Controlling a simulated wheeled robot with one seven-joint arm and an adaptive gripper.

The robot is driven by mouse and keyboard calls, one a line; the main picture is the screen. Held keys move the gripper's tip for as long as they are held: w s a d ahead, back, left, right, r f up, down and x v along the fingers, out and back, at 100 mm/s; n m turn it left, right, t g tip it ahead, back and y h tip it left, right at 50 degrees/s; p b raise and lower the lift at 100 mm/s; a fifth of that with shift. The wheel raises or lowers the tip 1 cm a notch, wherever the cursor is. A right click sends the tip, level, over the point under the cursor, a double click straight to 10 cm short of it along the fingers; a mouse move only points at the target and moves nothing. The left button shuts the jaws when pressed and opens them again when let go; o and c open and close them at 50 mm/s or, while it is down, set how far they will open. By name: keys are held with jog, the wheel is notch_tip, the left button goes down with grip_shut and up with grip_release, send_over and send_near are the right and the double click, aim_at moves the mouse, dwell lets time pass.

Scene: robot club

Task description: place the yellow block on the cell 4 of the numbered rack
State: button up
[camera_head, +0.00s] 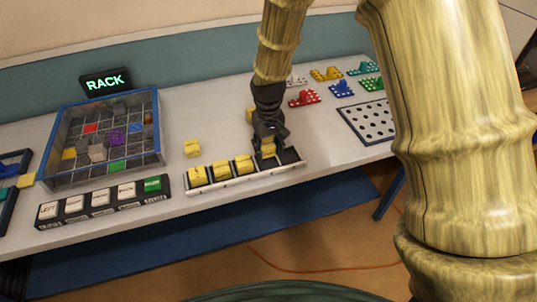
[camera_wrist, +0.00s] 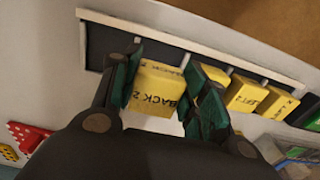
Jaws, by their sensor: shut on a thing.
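My gripper (camera_head: 268,140) is shut on a yellow block (camera_wrist: 158,92) with black lettering that seems to read "BACK 2". The held block also shows in the head view (camera_head: 268,149), over the right part of the numbered rack (camera_head: 245,177). The rack is a dark strip with a pale front edge. Three yellow blocks stand side by side in its left cells: one (camera_head: 197,175), another (camera_head: 221,168) and a third (camera_head: 243,163) just left of my gripper. A dark empty cell shows right of the held block. I cannot tell whether the held block touches the rack. Cell numbers are not readable.
A loose yellow block (camera_head: 192,149) lies behind the rack; another yellow piece (camera_head: 250,115) is partly hidden by my gripper. A blue-rimmed bin (camera_head: 158,128) and a row of labelled blocks (camera_head: 100,198) are left. A perforated plate (camera_head: 370,122) and coloured studded pieces (camera_head: 305,98) are right.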

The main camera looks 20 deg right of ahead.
aim_at(268, 156)
jog(key=shift+f+p, duration=0.35)
jog(key=shift+f, duration=1.3)
jog(key=shift+f, duration=0.6)
jog(key=o, duration=1.1)
jog(key=shift+r, duration=0.1)
notch_tip(268, 156, up, 13)
jog(key=shift+b, duration=0.8)
